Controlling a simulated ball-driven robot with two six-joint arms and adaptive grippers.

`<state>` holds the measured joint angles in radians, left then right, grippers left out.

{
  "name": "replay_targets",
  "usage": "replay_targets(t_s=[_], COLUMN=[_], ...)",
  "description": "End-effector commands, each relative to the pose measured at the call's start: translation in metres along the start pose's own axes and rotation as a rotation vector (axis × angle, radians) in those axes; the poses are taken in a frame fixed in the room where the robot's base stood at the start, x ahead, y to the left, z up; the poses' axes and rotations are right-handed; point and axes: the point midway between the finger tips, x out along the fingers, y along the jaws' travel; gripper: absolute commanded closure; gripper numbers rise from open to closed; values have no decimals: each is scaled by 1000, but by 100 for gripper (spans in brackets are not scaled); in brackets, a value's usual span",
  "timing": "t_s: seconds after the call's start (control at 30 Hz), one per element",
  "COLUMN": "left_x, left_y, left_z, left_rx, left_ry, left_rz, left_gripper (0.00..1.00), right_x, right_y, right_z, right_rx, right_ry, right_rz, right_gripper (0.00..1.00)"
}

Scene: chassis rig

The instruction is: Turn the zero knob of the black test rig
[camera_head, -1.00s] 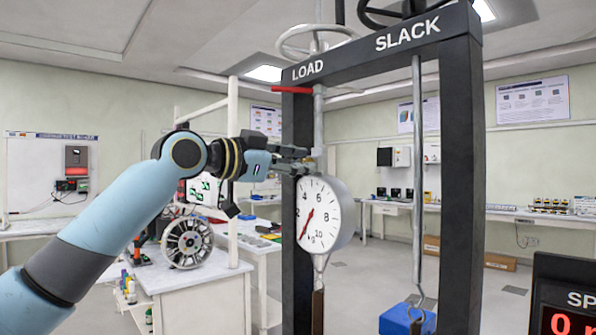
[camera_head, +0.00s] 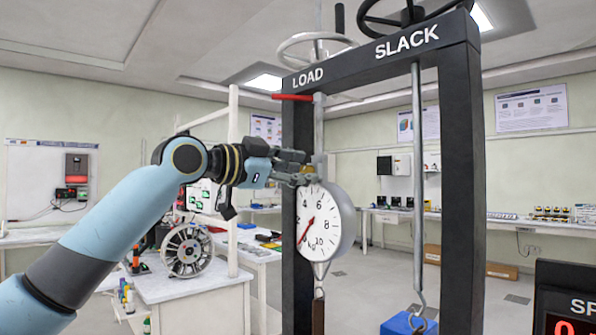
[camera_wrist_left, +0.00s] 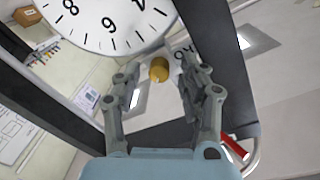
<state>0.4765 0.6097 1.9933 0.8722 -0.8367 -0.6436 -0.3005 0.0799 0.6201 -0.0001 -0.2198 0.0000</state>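The black test rig (camera_head: 466,170) is a dark frame with LOAD and SLACK on its top beam. A round white dial gauge (camera_head: 323,222) hangs under LOAD, its red pointer at the lower left. A brass-yellow knob (camera_wrist_left: 159,68) sits at the dial's rim in the left wrist view. My left gripper (camera_head: 304,168) is at the top of the gauge. In the left wrist view its two fingers (camera_wrist_left: 160,70) are open, one on each side of the knob, with visible gaps. In the head view the fingers mostly hide the knob. My right gripper is not in view.
A red lever (camera_head: 292,97) and a vertical grey rod (camera_head: 319,135) are close above the gripper. A rod with a hook (camera_head: 417,180) hangs under SLACK above a blue block (camera_head: 408,324). Handwheels top the beam. A bench (camera_head: 190,290) with a spoked wheel stands left.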

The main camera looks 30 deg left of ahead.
Motion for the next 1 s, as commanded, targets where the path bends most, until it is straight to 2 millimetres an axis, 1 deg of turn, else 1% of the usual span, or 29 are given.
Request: replay_targets(t_s=[0.27,0.37,0.47,0.7,0.9,1.0], left_x=[-1,-6,-18,-52,-68,-72], left_y=[0,0,0,1,-2,-1], left_z=[1,2,2,2,3,2], left_rx=[0,3,5,9,5,2], left_ry=[-1,-4,-6,-6,-9,-6], left_rz=[1,0,0,5,-5,-2], left_gripper=[56,56,56,56,56,56], right_x=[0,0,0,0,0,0], right_y=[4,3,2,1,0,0], right_z=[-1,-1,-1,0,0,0], right_rx=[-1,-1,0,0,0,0], right_ry=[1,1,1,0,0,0], right_rz=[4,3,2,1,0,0], right_gripper=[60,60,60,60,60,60])
